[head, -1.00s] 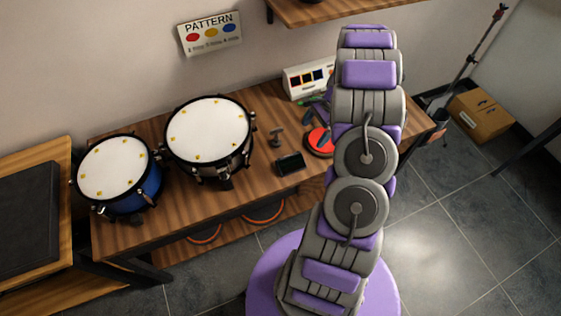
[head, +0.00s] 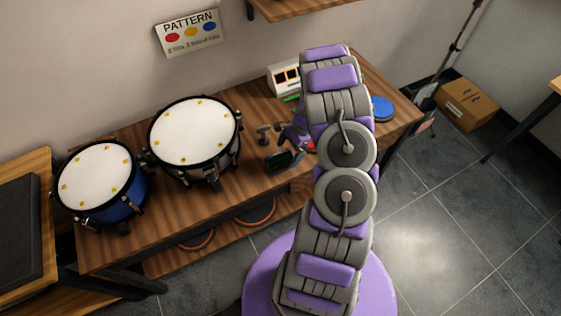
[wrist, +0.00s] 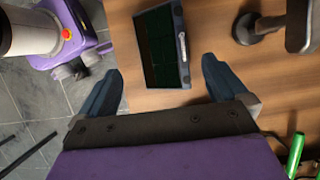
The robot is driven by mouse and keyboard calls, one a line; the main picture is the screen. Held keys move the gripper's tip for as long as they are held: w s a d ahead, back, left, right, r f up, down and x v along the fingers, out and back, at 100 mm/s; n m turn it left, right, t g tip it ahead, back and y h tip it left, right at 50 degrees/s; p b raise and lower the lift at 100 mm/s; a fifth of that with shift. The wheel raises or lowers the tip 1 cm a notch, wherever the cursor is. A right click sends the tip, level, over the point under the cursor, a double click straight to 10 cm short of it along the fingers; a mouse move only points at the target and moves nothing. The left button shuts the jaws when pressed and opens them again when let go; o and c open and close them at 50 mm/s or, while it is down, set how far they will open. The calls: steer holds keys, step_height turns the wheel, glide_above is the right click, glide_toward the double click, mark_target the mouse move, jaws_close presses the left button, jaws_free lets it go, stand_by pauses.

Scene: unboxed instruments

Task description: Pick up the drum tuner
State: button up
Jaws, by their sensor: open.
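A small black box-shaped device with a dark screen (wrist: 162,48), which appears to be the drum tuner, lies on the wooden bench. In the head view the device (head: 280,161) is in front of a grey T-shaped metal piece (head: 264,131). My gripper (wrist: 162,88) is open and empty in the wrist view. Its two blue-grey fingers appear on either side of the device's near end. I cannot tell the height gap between them. In the head view my arm hides much of the bench around the gripper.
A white drum (head: 194,131) and a blue drum (head: 94,181) stand left on the bench (head: 150,232). The metal piece (wrist: 246,29) is close right of the device in the wrist view, with a green object (wrist: 295,155) at lower right. A blue disc (head: 382,108) lies at the bench's right.

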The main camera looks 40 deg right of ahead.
mark_target(283, 159)
steer(key=b+x, duration=0.1)
steer(key=x, duration=0.4)
steer(key=shift+w+b, duration=0.15)
steer(key=shift+b, duration=0.2)
steer(key=shift+c, duration=0.3)
steer(key=c, duration=1.1)
steer(key=shift+r, duration=0.1)
